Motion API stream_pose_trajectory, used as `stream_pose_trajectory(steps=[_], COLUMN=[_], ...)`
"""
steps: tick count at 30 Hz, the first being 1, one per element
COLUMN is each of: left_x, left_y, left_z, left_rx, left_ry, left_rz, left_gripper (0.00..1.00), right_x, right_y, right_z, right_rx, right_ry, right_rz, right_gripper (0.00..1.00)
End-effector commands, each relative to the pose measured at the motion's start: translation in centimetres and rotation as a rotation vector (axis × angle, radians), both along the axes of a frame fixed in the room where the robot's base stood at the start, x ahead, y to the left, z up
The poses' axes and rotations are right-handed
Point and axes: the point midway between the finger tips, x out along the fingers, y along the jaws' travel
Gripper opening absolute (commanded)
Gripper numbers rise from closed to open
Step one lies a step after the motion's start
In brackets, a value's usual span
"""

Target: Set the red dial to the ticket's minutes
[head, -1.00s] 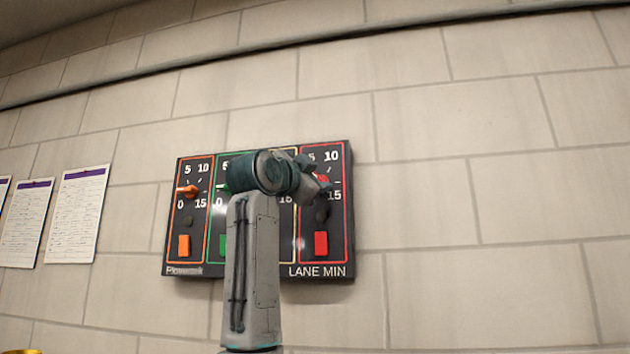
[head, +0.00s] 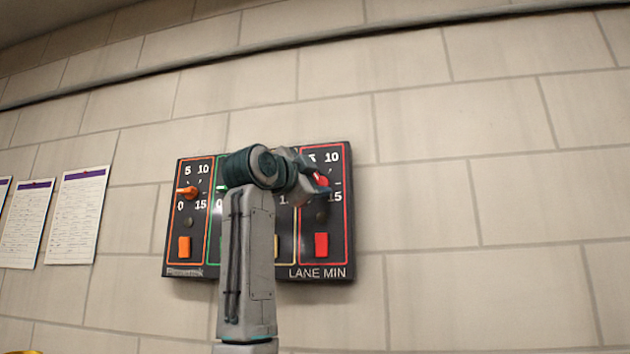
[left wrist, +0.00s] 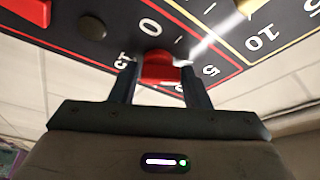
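The red dial (head: 320,179) sits in the red-framed right column of the black wall panel (head: 262,270), partly hidden by my left gripper (head: 322,189). In the left wrist view the red dial (left wrist: 159,68) lies between the two dark fingers of my left gripper (left wrist: 160,84), which stand apart, one on each side. I cannot tell whether they touch it. Marks 0, 5 and 15 show around it; its exact setting is unclear. A red button (head: 321,244) is below. No readable ticket is in view. My right gripper is not in view.
An orange dial (head: 188,192) and orange button (head: 184,246) are in the panel's left column. My left arm hides much of the middle columns. Printed sheets (head: 77,215) hang on the wall at left. The wall right of the panel is bare.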

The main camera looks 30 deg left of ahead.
Motion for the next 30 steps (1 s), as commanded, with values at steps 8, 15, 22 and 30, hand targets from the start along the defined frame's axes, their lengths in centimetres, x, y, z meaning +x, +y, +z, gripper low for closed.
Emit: stream_pose_trajectory(steps=[8, 15, 22, 30], left_x=[0.0, -1.2, -5.3, -9.6], left_y=[0.0, 0.1, 0.4, 0.8], left_z=[0.0, -0.5, -1.6, -2.1], left_rx=[-0.001, -0.001, 0.000, 0.000], left_ry=[-0.001, -0.004, -0.006, -0.004], left_rz=[-0.001, 0.000, 0.000, 0.000], left_gripper=[0.59, 0.59, 0.59, 0.59], right_x=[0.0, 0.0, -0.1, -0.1], right_y=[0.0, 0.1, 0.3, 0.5], right_z=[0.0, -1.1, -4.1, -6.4], right_rx=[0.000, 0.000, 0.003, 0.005], right_ry=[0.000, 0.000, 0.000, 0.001], right_rz=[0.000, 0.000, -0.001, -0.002], right_gripper=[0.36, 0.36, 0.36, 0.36])
